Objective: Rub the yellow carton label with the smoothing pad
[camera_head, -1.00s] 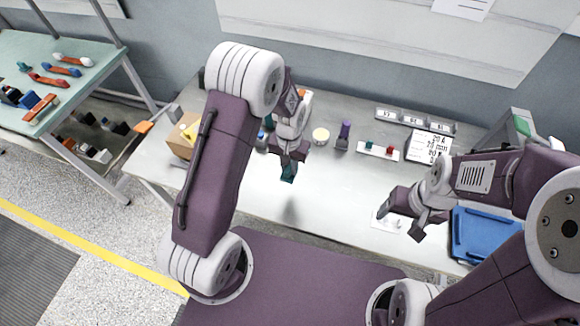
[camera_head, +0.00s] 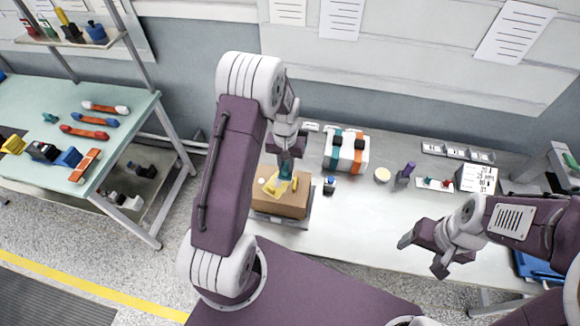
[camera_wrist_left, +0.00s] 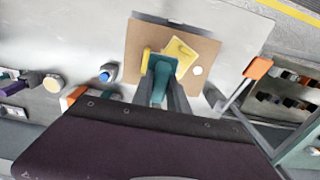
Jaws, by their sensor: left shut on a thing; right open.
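The brown carton (camera_head: 292,207) sits on the workbench below my left arm. Its top bears the yellow label (camera_head: 273,187), which also shows in the left wrist view (camera_wrist_left: 181,52). My left gripper (camera_head: 286,158) is shut on the teal smoothing pad (camera_head: 285,172) and holds it over the carton top, at the label. In the left wrist view the pad (camera_wrist_left: 160,78) sits between the fingertips and hides part of the yellow. I cannot tell whether the pad touches the label. My right gripper (camera_head: 423,256) is open and empty above the right part of the bench.
A white block with teal and orange bands (camera_head: 346,152), a blue button (camera_head: 329,184), a round cream disc (camera_head: 382,175) and a purple-topped piece (camera_head: 406,174) stand right of the carton. A green side table (camera_head: 110,148) with tools is at left.

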